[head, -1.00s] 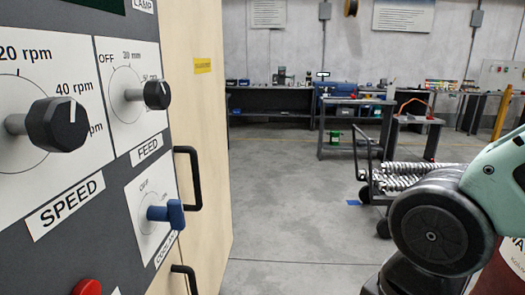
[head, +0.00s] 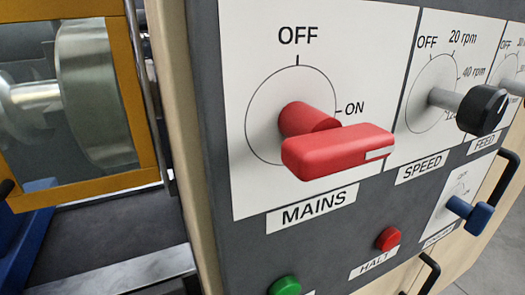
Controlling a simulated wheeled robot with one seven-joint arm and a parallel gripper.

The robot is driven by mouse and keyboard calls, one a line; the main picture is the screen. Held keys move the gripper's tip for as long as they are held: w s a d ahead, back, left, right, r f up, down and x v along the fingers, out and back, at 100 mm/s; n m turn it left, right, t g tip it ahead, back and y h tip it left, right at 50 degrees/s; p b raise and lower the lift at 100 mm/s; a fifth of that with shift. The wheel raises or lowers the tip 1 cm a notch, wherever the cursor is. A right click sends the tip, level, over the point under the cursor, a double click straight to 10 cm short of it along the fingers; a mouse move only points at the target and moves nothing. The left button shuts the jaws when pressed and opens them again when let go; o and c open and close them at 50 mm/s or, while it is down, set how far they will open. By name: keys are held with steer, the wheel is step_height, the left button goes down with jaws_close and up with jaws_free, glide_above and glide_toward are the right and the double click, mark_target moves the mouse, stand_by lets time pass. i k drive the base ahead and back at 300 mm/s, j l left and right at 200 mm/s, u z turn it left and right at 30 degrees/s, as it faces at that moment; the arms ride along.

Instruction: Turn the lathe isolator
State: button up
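The red MAINS switch (head: 338,150) stands out from a white plate (head: 245,185) on the grey control panel. It looks like the lathe isolator. Its bar lies roughly level, with a white mark at the right end, on the side of the ON label (head: 354,109). The OFF label (head: 298,35) is above the dial circle. My gripper is not in view, and nothing touches the switch.
Right of it are the black SPEED knob (head: 483,109) and blue switch (head: 470,212). Below are a red HALT button (head: 388,238) and green button (head: 285,286). Black handles (head: 492,190) stick out at the right. A yellow-framed window (head: 140,100) is left.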

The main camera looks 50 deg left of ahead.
mark_target(317, 145)
steer(key=k+l+u, duration=0.15)
steer(key=u, duration=1.4)
steer(key=k+j, duration=0.1)
